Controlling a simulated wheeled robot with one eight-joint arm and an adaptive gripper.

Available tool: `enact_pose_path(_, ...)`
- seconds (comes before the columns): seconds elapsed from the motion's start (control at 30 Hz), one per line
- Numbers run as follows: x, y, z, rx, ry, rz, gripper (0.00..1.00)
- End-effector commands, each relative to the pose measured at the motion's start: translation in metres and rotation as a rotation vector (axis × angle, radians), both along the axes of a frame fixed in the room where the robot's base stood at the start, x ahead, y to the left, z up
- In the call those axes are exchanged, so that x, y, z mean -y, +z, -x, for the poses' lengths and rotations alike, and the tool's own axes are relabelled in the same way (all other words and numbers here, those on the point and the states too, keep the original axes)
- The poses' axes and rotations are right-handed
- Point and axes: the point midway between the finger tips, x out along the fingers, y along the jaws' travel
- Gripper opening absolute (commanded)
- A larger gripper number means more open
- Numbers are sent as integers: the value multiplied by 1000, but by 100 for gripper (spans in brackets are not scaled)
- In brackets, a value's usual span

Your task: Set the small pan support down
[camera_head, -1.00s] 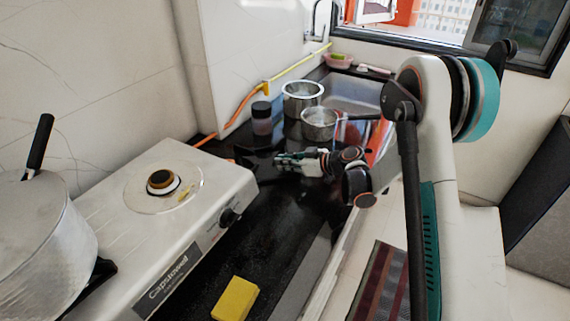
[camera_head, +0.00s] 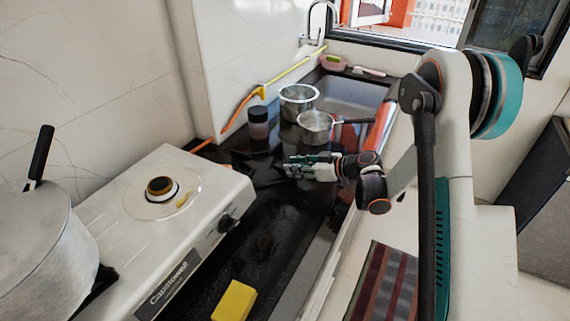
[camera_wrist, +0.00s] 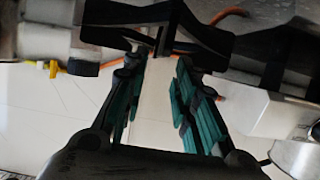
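The small pan support (camera_wrist: 205,36) is a black metal piece with several arms, across the top of the wrist view, just beyond my fingertips. In the head view it is a dark shape (camera_head: 264,172) left of my fingertips, hard to tell from the black counter. It appears to rest on the counter. My gripper (camera_head: 290,166) is low over the counter, pointing left. In the wrist view my gripper (camera_wrist: 163,62) has its teal fingers apart, with a clear gap and nothing clamped between them. The exact contact under the support is hidden.
A white stove (camera_head: 150,225) with a round burner stands at left, with a large pot (camera_head: 45,250) on it. A jar (camera_head: 258,124), a steel pot (camera_head: 298,100) and a handled pan (camera_head: 314,126) stand behind my gripper. A yellow sponge (camera_head: 234,301) lies in front.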

Motion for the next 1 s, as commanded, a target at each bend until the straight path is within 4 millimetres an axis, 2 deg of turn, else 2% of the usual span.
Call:
enact_pose_path(0.1, 20, 12, 12, -1, -4, 0, 26)
enact_pose_path(0.3, 40, 21, 26, -1, -2, 1, 26)
enact_pose_path(0.63, 45, 29, 32, -17, -8, 7, 26)
enact_pose_path(0.77, 42, 49, 40, -78, -39, 29, 26)
enact_pose_path(1.0, 38, 97, 69, -230, -143, 89, 26)
